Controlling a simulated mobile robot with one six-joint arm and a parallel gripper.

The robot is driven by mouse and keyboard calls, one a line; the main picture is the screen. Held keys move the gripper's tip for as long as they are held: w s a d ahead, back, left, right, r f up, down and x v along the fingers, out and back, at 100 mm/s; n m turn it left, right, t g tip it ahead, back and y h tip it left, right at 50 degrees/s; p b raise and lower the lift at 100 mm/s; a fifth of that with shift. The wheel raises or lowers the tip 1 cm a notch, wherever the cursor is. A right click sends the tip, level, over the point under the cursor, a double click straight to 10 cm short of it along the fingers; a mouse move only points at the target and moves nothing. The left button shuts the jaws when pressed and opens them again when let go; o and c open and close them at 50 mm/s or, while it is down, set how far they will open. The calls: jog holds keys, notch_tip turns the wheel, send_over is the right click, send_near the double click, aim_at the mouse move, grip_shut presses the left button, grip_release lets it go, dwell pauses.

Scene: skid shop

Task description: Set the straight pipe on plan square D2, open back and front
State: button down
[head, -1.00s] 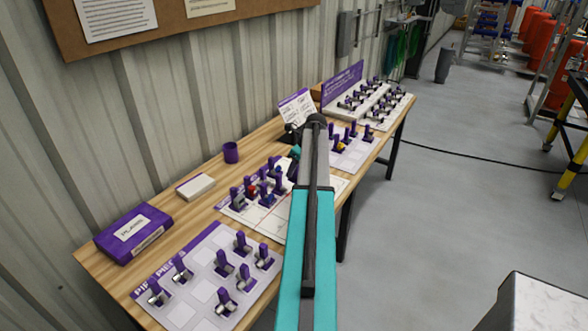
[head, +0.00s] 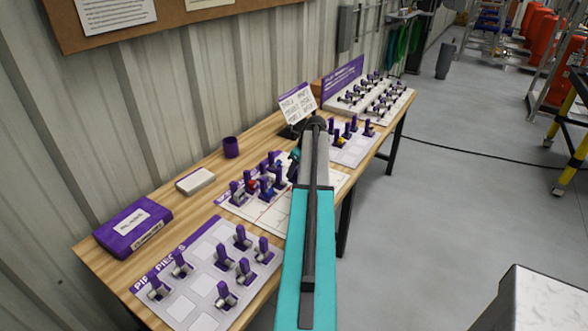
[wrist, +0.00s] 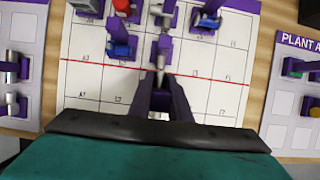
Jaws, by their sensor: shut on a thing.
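My gripper (wrist: 160,82) reaches over the white plan sheet (wrist: 85,80) in the wrist view. It is shut on a piece with a purple grip (wrist: 160,101), taken to be the straight pipe; the fingers hide most of its body, so I cannot tell its openings or whether it touches the sheet. It is close to the sheet's red line. The small square labels are too blurred to read surely, so I cannot tell D2. In the head view my arm hides the gripper and part of the plan sheet (head: 268,218).
Several purple-gripped pieces stand on the plan, including a blue one (wrist: 122,47) and a silver one (wrist: 162,47) just beyond my fingers. A pipe-piece tray (head: 205,285) lies at the front left, another tray (head: 345,157) beyond the plan. A purple box (head: 132,226) lies by the wall.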

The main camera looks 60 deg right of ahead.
aim_at(294, 178)
jog(key=shift+f, duration=0.85)
jog(key=shift+f+b, duration=0.25)
jog(key=shift+b, duration=0.05)
jog(key=shift+f+b, duration=0.3)
jog(key=shift+f, duration=1.25)
jog(key=shift+f, duration=0.7)
dwell(1.1)
jog(key=c, duration=1.6)
grip_release()
jog(key=shift+o, duration=0.2)
jog(key=shift+r+p, duration=0.55)
jog(key=shift+r, duration=0.1)
jog(key=shift+r+p, duration=2.05)
jog(key=shift+r, duration=1.4)
